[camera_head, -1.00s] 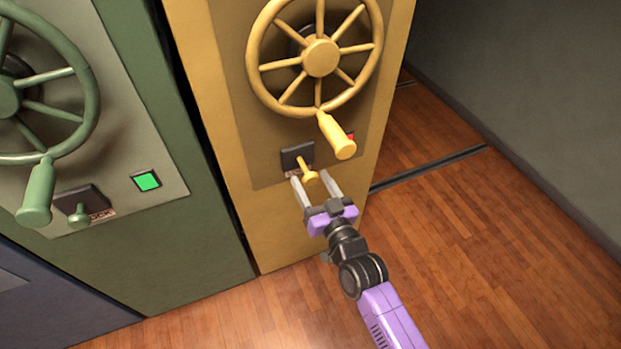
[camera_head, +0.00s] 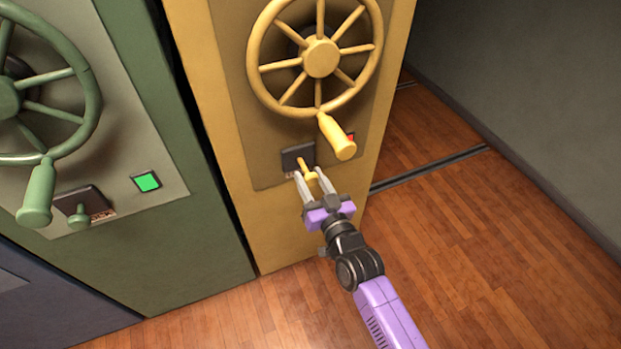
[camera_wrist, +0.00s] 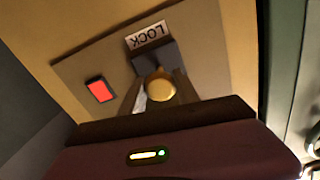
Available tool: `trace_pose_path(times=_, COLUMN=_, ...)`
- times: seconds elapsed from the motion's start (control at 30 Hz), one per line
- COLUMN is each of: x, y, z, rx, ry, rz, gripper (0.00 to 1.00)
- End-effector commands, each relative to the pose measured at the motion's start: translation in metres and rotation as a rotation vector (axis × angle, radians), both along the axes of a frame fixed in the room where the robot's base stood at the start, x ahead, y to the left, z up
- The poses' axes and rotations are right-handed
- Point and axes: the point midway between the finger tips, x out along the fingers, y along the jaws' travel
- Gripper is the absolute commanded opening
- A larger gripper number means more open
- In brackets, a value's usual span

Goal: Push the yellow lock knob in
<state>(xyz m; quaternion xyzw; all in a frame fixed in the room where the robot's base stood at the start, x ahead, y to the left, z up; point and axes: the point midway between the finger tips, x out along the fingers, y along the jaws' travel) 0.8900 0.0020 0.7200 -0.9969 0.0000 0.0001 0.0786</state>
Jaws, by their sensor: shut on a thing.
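The yellow lock knob (camera_head: 311,176) sticks out on its stem from a dark plate (camera_head: 297,156) on the yellow cabinet, below the handwheel. My gripper (camera_head: 312,174) is shut on the knob, with one finger on each side of it. In the wrist view the knob's round end (camera_wrist: 160,88) shows between the fingers, in front of the dark plate and the LOCK label (camera_wrist: 147,35). The red light (camera_wrist: 99,90) beside it is lit.
The yellow handwheel (camera_head: 320,58) and its handle (camera_head: 337,137) hang just above my gripper. The green cabinet on the left has its own wheel, lock knob (camera_head: 79,215) and green light (camera_head: 146,181). Wooden floor lies open to the right.

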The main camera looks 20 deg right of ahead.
Motion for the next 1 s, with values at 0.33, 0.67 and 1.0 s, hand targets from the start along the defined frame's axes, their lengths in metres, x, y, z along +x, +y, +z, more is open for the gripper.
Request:
trace_pose_path(times=0.33, x=0.033, y=0.000, z=0.000, rx=0.001, ry=0.000, rz=0.001, gripper=0.00)
trace_pose_path(times=0.67, x=0.035, y=0.000, z=0.001, rx=0.000, ry=0.000, rz=0.001, gripper=0.42)
trace_pose_path(times=1.0, x=0.034, y=0.000, z=0.000, rx=0.000, ry=0.000, rz=0.001, gripper=0.59)
